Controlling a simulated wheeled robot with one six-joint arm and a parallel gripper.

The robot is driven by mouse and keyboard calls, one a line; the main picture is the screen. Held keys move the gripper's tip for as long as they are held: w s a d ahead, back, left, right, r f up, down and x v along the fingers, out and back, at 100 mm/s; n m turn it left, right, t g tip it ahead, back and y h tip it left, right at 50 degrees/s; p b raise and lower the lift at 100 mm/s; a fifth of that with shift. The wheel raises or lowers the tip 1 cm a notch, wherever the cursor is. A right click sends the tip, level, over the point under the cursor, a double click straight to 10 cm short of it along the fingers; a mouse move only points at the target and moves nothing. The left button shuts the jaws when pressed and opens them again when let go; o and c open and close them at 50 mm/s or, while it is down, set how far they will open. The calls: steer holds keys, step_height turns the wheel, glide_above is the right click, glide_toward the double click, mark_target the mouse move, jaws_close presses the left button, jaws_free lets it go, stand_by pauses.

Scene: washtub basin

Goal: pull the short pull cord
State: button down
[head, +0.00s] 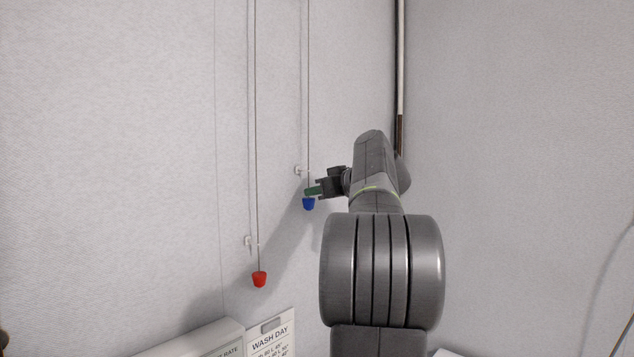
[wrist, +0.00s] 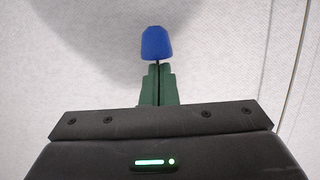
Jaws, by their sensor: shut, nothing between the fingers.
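The short pull cord (head: 308,100) hangs down the wall and ends in a blue knob (head: 308,203). My gripper (head: 312,190) has its green fingers closed together just above the blue knob, at the cord's lower end. In the wrist view the blue knob (wrist: 155,43) sits right beyond the green fingertips (wrist: 157,72). A thin dark line shows between the fingertips and the knob. The fingers hide part of the cord, and I cannot tell whether they touch the knob.
A longer cord with a red knob (head: 259,279) hangs to the left and lower. Small white wall hooks (head: 298,170) sit by the cords. A WASH DAY sign (head: 271,337) is below. A dark vertical pipe (head: 400,100) runs near the corner at right.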

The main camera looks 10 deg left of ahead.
mark_target(312, 206)
steer(key=shift+f, duration=0.15)
step_height(312, 206, down, 4)
steer(key=b, duration=0.3)
steer(key=shift+r+b, duration=0.25)
steer(key=shift+b, duration=0.1)
steer(key=shift+r, duration=0.1)
